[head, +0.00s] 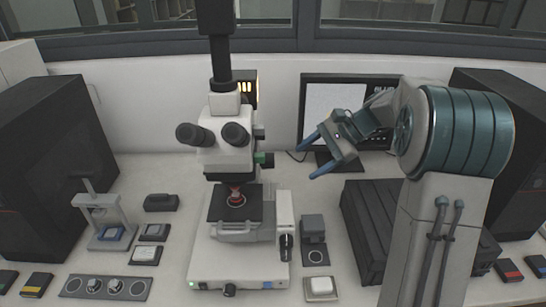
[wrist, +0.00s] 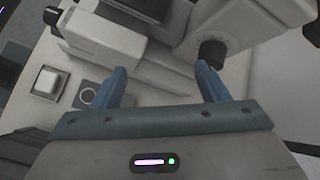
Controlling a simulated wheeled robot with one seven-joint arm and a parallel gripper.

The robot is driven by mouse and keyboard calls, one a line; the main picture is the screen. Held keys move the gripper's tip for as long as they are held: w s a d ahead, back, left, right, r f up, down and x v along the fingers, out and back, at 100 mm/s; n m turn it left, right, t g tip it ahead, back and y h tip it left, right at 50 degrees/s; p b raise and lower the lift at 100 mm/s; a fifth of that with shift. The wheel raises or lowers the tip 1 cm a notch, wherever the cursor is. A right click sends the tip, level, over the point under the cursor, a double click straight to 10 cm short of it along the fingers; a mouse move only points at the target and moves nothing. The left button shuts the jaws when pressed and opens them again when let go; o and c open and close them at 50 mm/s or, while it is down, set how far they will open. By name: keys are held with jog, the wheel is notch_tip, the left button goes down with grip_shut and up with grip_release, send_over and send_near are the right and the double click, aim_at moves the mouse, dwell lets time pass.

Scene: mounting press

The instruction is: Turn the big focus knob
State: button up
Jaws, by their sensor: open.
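The white microscope (head: 228,165) stands on the bench at centre left. A black focus knob (head: 268,160) sticks out from the right side of its upright, beside a green part. In the wrist view a large dark round knob (wrist: 210,53) shows on the white body, just beyond the right fingertip; it looks like the same knob. My gripper (head: 313,157) is open and empty, right of the microscope, its fingers pointing left towards it. In the wrist view my gripper (wrist: 160,67) has both fingers apart with nothing between them. I see no contact with the knob.
A monitor (head: 345,108) stands behind my gripper. A dark ribbed box (head: 362,215) is at the right, near my arm. A small grey device (head: 313,228) and a white block (head: 320,287) sit right of the microscope base. A small press stand (head: 104,215) is at the left.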

aim_at(268, 161)
jog(key=w+d+f+m+y, duration=0.3)
jog(key=w+m+y, duration=0.1)
jog(key=w, duration=0.6)
jog(key=shift+t, duration=0.4)
jog(key=p+x, duration=0.1)
jog(key=x, duration=0.5)
jog(key=p+x, duration=0.2)
jog(key=x, duration=0.5)
jog(key=shift+s+a+f+p, duration=0.15)
jog(key=shift+s+a+p, duration=0.05)
jog(key=shift+a+p, duration=0.15)
jog(key=c, duration=1)
